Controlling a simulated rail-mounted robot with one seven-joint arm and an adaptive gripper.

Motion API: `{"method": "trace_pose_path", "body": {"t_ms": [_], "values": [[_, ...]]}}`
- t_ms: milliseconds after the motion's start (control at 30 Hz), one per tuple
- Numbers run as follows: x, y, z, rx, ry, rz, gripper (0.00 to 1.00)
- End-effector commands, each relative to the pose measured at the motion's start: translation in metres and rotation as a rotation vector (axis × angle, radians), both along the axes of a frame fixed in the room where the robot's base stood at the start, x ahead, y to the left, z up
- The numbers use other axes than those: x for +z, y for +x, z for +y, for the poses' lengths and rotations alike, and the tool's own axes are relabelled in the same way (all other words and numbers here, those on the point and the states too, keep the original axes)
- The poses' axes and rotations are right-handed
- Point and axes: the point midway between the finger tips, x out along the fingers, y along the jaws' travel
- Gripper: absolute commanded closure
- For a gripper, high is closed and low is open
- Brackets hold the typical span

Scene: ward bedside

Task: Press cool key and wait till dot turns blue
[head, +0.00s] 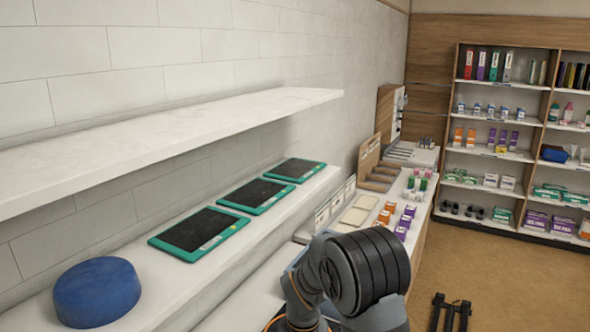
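No cool key and no coloured dot can be made out in this view. Three flat panels with green frames and dark faces lie in a row on the lower white ledge: a near one (199,232), a middle one (257,195) and a far one (295,170). Any small markings on them are too small to read. My arm's dark ribbed joint fills the bottom centre, right of the ledge. A dark two-pronged piece at the bottom right looks like my gripper (451,311), away from the panels; whether it is open or shut is unclear.
A blue round cushion-like object (97,292) sits on the ledge at near left. A white upper shelf (170,140) overhangs the ledge. A counter with small boxes (391,208) runs behind my arm. Stocked shelves (497,135) stand at the back right; the brown floor before them is clear.

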Motion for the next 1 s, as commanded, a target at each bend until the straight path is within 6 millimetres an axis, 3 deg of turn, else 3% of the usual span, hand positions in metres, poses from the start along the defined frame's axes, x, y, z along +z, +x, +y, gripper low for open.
{"method": "trace_pose_path", "body": {"t_ms": [1000], "values": [[0.0000,0.0000,0.0000,0.000,0.000,0.000,0.92]]}}
